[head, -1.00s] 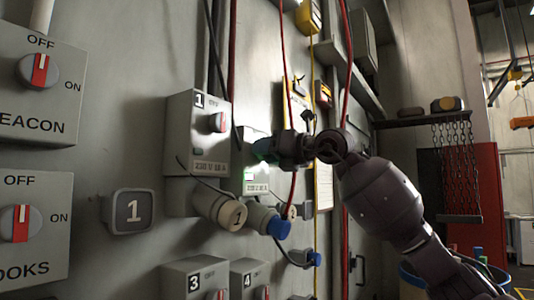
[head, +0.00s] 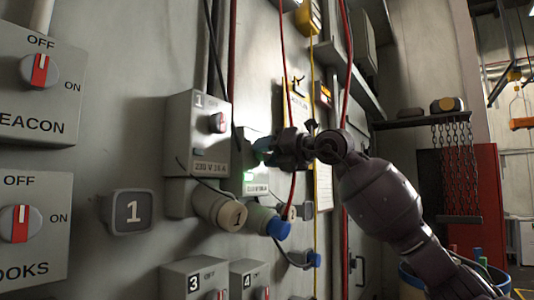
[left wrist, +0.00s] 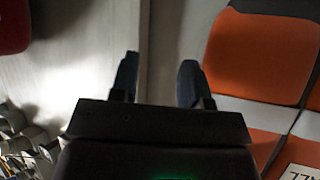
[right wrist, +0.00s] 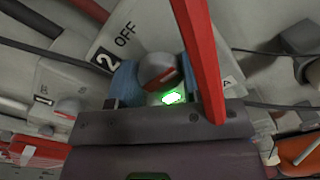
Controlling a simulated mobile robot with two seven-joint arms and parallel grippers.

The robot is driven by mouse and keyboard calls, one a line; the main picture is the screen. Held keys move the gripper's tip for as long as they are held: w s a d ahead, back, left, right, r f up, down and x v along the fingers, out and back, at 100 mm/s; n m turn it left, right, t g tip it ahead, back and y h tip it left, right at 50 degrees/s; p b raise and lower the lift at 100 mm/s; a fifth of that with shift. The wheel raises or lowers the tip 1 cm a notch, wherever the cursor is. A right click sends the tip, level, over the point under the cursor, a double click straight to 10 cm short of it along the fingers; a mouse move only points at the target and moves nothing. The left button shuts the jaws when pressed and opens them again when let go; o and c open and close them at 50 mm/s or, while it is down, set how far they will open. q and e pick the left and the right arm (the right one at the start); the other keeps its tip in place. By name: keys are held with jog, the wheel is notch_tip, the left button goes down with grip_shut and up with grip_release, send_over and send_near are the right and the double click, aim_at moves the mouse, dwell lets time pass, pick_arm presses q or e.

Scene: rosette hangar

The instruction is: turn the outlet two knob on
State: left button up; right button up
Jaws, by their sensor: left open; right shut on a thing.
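The outlet two box (head: 256,187) is on the grey wall panel, right of and behind the outlet one box (head: 196,158). My right gripper (head: 263,148) is at its front and hides its knob in the head view. In the right wrist view the grey knob (right wrist: 157,68) with a red bar sits between the blue fingertips of that gripper (right wrist: 157,82), which are shut on it. The labels "2" and "OFF" show beside it, and a green lamp (right wrist: 172,98) is lit just below. My left gripper (left wrist: 158,80) is open and empty, away from the panel's outlets.
A red cable (right wrist: 203,60) crosses close in front of the right gripper. Plugs, including a blue-capped one (head: 278,228), hang below the boxes. Outlet boxes three (head: 190,278) and four (head: 247,278) are lower. Beacon (head: 35,85) and hooks switches are at left. Orange seat-like panels (left wrist: 260,55) are near the left gripper.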

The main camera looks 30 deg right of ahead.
jog(key=o, duration=0.9)
jog(key=b+v, duration=0.2)
jog(key=v, duration=0.8)
jog(key=shift+s+d, duration=0.2)
jog(key=shift+s, duration=0.15)
jog(key=shift+f, duration=0.1)
